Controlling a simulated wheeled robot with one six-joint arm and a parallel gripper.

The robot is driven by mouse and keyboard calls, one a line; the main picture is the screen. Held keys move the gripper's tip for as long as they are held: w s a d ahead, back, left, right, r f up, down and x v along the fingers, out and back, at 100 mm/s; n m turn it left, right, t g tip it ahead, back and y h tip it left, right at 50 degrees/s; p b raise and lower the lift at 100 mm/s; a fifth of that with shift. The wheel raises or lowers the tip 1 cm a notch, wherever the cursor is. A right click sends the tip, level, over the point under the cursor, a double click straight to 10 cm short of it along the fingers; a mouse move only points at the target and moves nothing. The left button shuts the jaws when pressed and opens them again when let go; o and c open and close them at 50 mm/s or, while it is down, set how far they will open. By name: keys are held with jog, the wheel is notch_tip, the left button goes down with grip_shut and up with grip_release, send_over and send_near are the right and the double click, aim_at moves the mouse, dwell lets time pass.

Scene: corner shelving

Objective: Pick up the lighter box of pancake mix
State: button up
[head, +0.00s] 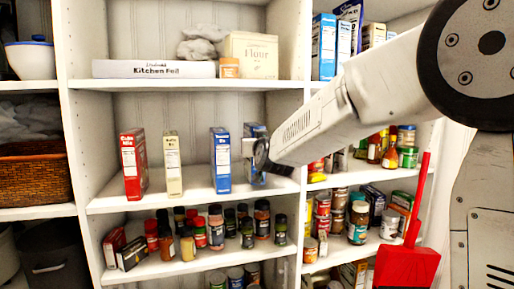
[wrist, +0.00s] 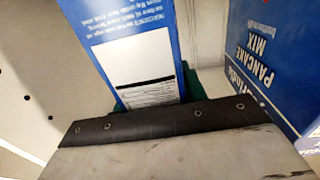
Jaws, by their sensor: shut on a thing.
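A blue-grey box (head: 256,131) stands at the right end of the middle shelf, partly hidden by my gripper (head: 250,158). A more vivid blue box (head: 220,160) stands upright just left of it. In the wrist view, a blue box with a white label panel (wrist: 138,62) is directly in front of my gripper (wrist: 165,120), which is shut on it. Its name is not readable there. Another, darker blue box reading "PANCAKE MIX" (wrist: 262,62) is at the right of the wrist view, apart from the held one.
A red box (head: 133,164) and a cream box (head: 173,164) stand further left on the same shelf (head: 110,203). A shelf upright (head: 288,100) is close to my gripper's right. Bottles and jars (head: 216,228) fill the shelf below. Foil and flour (head: 250,55) sit above.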

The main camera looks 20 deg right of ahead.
jog(key=s+r, duration=0.4)
jog(key=s, duration=1.2)
jog(key=shift+d, duration=0.15)
